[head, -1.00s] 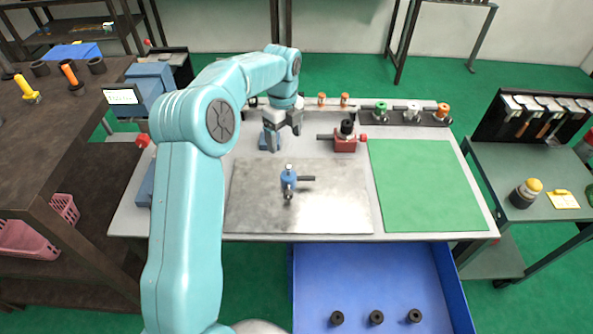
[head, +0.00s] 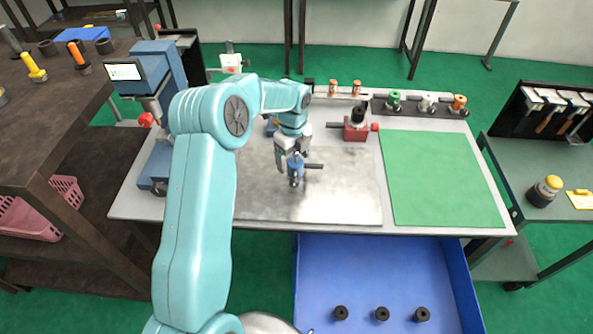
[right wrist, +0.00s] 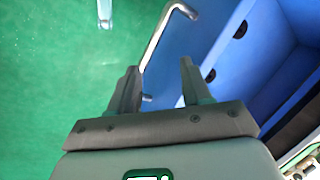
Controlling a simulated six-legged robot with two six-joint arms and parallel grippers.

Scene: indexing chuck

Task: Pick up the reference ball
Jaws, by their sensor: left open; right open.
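A small blue fixture (head: 296,170) with a dark rod to its right stands on the bare metal plate (head: 345,195). In the head view my left gripper (head: 291,160) is open at its upper part, with fingers to the left and behind; I cannot tell whether they touch. The reference ball cannot be made out with certainty; the top of the blue fixture is partly covered by the gripper. My right gripper (right wrist: 160,75) is open and empty in the right wrist view, above the green floor and beside a bent metal handle.
A red fixture (head: 356,128) stands behind the plate. A rack (head: 420,106) holds several coloured pieces at the back. A green mat (head: 440,180) is clear on the right. A blue press (head: 155,75) stands at left.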

